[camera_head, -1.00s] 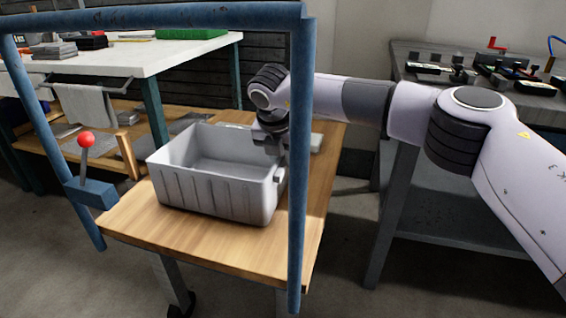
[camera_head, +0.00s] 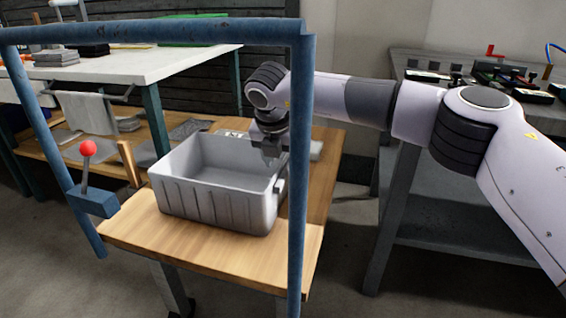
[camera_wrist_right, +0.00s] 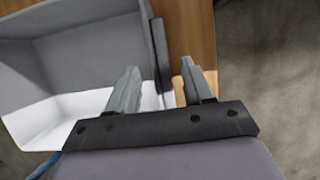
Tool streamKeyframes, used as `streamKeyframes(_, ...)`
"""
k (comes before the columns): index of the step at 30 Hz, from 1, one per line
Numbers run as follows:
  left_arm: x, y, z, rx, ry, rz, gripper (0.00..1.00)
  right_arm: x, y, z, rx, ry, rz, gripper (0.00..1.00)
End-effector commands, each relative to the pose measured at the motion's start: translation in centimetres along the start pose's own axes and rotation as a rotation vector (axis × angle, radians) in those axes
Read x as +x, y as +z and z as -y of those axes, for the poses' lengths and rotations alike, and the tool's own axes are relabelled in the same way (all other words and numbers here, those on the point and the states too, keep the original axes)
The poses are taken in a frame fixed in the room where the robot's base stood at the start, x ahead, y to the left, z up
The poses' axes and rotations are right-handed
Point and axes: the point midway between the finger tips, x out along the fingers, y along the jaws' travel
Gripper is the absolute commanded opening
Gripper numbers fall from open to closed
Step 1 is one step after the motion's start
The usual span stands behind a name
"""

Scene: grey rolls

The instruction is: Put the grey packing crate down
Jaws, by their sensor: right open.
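The grey packing crate (camera_head: 215,206) is an empty, open-topped box. It stands upright on a wooden-topped table (camera_head: 150,235) in the head view. My right gripper (camera_head: 272,152) is at the crate's right-hand end, at the rim. In the right wrist view my right gripper (camera_wrist_right: 160,75) is open, with one finger over the crate's inside and the other outside its wall. The crate's dark rim (camera_wrist_right: 160,55) runs between the fingers, and I cannot tell whether either finger touches it. My left gripper is not in view.
A blue frame (camera_head: 297,200) stands in front of the table, with a red-knobbed lever (camera_head: 88,150) on its left. A white-topped bench (camera_head: 130,62) is behind at the left. A grey bench with tools (camera_head: 470,78) is at the right. Bare wood shows in front of the crate.

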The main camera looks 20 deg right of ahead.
Motion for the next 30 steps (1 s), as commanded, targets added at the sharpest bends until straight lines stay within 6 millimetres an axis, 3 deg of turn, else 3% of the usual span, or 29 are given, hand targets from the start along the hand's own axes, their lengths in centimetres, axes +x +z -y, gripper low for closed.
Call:
streamKeyframes(1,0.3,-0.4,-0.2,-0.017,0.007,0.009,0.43,-1.7,0.2,-0.1,0.0,0.004,0.002,0.51)
streamKeyframes(6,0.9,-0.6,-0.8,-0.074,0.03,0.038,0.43,-5.4,0.2,-0.1,-0.001,0.003,0.003,0.51)
streamKeyframes(12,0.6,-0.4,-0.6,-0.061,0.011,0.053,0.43,-8.3,0.1,0.0,0.0,0.001,0.001,0.51)
streamKeyframes(18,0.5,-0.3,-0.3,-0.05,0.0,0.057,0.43,-9.2,0.0,0.0,0.001,0.001,-0.001,0.51)
streamKeyframes(30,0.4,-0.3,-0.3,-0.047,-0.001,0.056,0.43,-9.2,0.0,0.0,0.001,0.001,0.0,0.51)
